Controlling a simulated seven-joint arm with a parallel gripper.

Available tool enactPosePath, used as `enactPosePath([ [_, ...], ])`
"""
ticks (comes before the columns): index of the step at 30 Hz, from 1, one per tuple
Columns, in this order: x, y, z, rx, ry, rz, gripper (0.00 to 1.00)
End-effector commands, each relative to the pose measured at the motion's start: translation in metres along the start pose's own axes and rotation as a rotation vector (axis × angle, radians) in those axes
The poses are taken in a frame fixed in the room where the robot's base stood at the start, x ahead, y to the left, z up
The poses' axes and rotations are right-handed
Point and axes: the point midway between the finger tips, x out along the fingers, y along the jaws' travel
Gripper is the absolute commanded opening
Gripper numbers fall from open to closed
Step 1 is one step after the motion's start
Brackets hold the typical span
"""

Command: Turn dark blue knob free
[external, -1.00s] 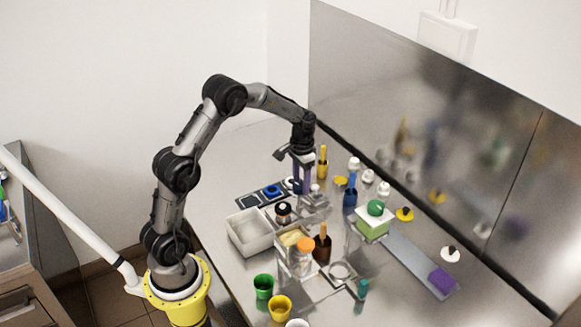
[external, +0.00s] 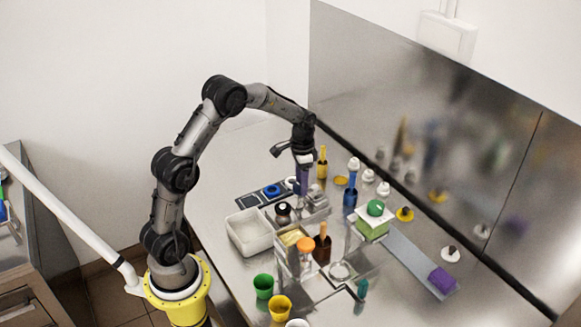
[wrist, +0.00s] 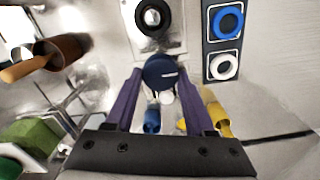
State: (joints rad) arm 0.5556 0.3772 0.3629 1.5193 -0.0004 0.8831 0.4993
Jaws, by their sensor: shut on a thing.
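The dark blue knob (wrist: 160,72) shows in the wrist view as a round dark cap with a short pale mark line on its top. It sits between the tips of my purple fingers. My gripper (wrist: 158,80) is shut on it, one finger on each side. In the external view my gripper (external: 302,187) points straight down at the far end of the row of fixtures. The knob is not clearly visible there, and its lower part is hidden in both views.
A dark panel (wrist: 222,45) with a blue ring and a white ring lies beside the knob. A black round knob (wrist: 152,17) on a pale plate is close by. Blue (external: 350,197) and yellow (external: 322,163) bottles stand near. A green block (external: 372,228) is farther right.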

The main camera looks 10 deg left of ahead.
Motion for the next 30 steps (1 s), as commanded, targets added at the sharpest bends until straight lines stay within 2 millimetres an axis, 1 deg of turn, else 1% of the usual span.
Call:
enactPosePath([
  [1, -0.002, 0.000, -0.001, 0.004, 0.003, -0.003, 0.00],
  [2, -0.002, 0.000, -0.001, 0.004, 0.003, -0.003, 0.58],
  [6, -0.002, 0.000, -0.001, 0.002, 0.002, -0.002, 0.83],
  [7, -0.001, 0.000, -0.001, 0.002, 0.002, -0.002, 0.84],
  [15, -0.001, 0.000, 0.000, 0.001, 0.001, -0.001, 0.84],
  [19, -0.010, -0.001, -0.001, 0.000, 0.004, -0.003, 0.84],
  [23, -0.030, -0.001, -0.001, 0.000, 0.006, -0.003, 0.84],
  [30, -0.083, -0.001, -0.001, 0.001, 0.007, -0.004, 0.84],
])
